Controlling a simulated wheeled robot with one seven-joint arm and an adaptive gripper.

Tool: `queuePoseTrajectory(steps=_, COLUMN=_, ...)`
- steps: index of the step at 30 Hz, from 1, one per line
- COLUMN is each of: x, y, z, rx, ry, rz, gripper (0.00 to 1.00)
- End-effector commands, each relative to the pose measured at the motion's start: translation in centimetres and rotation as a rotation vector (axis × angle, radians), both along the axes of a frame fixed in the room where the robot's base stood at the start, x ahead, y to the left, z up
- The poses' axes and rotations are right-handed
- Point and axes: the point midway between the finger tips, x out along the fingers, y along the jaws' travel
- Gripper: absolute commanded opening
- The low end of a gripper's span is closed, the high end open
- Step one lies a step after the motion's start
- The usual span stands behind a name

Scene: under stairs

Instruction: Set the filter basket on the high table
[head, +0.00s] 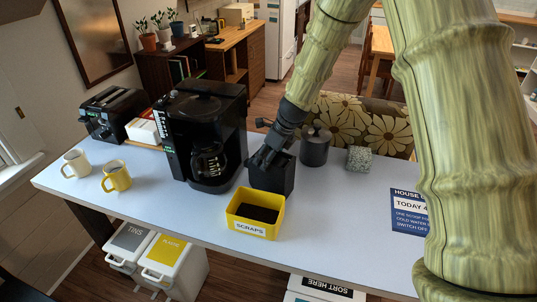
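The light blue-grey table (330,225) spreads across the head view and bears a black coffee maker (205,130) with a glass carafe (210,163). My dark gripper (264,159) points down and left at the top of a black square container (272,180), just right of the coffee maker. The gripper and the container are both dark and overlap, so I cannot tell whether they touch or whether the fingers are open or shut. I cannot make out a filter basket for certain; it may be hidden by the gripper or inside the coffee maker or the container.
A yellow SCRAPS tub (256,213) with dark contents stands near the front edge. A dark lidded canister (314,146) and a speckled cube (359,159) are on the right. Two mugs (117,177) and a toaster (110,112) are on the left. Clear tabletop lies around (335,195).

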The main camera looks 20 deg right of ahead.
Motion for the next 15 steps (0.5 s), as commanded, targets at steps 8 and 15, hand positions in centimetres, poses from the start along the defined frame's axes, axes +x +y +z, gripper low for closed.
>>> queuePoseTrajectory(steps=8, x=0.05, y=0.05, z=-0.25, rx=-0.001, ry=-0.003, rz=0.001, gripper=0.23)
queuePoseTrajectory(steps=15, x=0.04, y=0.05, z=-0.52, rx=-0.001, ry=-0.002, rz=0.001, gripper=0.81)
